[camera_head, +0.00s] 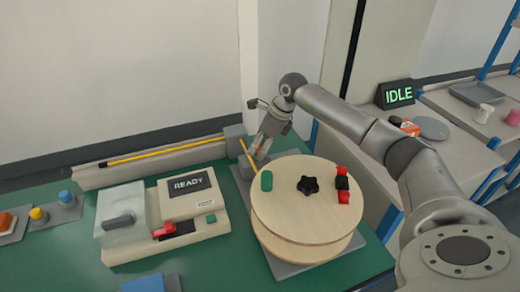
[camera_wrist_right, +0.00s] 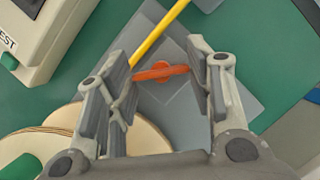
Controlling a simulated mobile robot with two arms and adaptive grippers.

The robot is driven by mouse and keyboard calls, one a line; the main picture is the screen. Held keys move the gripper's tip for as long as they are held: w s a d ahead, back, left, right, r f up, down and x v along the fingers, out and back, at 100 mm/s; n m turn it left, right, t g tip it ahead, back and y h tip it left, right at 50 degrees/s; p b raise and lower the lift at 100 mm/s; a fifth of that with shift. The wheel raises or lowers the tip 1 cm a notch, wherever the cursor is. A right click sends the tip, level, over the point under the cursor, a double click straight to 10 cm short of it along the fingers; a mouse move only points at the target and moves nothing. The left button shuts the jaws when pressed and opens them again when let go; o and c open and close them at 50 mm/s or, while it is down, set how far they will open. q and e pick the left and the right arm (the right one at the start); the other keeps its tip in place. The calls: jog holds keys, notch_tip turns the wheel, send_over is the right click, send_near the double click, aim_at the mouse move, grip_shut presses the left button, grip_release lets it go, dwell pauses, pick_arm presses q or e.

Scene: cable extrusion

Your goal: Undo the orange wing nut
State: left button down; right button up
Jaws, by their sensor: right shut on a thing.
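The orange wing nut (camera_wrist_right: 160,72) lies between the fingers of my right gripper (camera_wrist_right: 166,75) in the wrist view, its wings spanning the gap from finger to finger. My right gripper is shut on it. In the head view the right gripper (camera_head: 262,152) points down behind the wooden reel (camera_head: 300,225), and only a little orange-red shows between its fingers. Below the nut is a grey plate (camera_wrist_right: 215,97). My left gripper is not in view.
A yellow cable (camera_wrist_right: 160,32) runs close beside the nut. The reel with its black star knob (camera_head: 308,185) stands just in front of the gripper. A tester reading READY (camera_head: 188,184) is at left. A shelf with an IDLE sign (camera_head: 397,94) is at right.

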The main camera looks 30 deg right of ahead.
jog(key=n+g+y+b, duration=0.1)
jog(key=n, duration=0.2)
jog(key=shift+w+n, duration=0.1)
jog(key=shift+n, duration=0.2)
jog(key=shift+d+n+g+y+b, duration=0.1)
jog(key=shift+n+g+y+b, duration=0.45)
jog(key=shift+n, duration=1.35)
jog(key=shift+g+h, duration=0.25)
jog(key=o, duration=1)
jog(key=shift+r, duration=0.1)
jog(key=v, duration=1.1)
jog(key=shift+d+r, duration=0.2)
jog(key=shift+r, duration=0.15)
